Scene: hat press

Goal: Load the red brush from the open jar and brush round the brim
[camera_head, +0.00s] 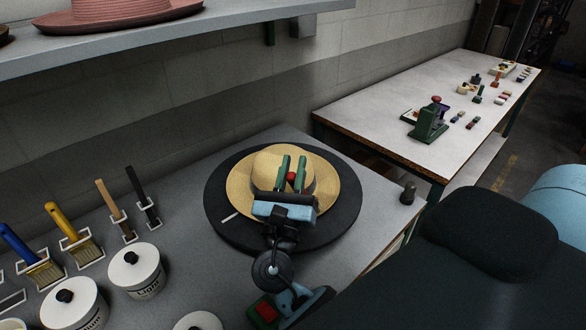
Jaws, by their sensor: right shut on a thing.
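A straw hat (240,193) with a wide brim lies on a round black disc (217,205) on the bench. My right gripper (291,172) is above the hat, its green fingers shut on a red thing, likely the red brush (291,178); only a small red part shows between the fingers. The bristles are hidden, so I cannot tell whether they touch the brim. Two white jars (136,268) (70,303) have lids with black knobs. A white round thing (198,322) is cut off at the bottom edge; I cannot tell whether it is an open jar. My left gripper is not in view.
Blue (22,246), yellow (65,228), tan (112,203) and black (139,193) handled brushes rest in holders at the left. A shelf with a pink hat (118,15) hangs above. A dark knob (408,193) stands at the bench's right corner. A second table (370,120) is beyond.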

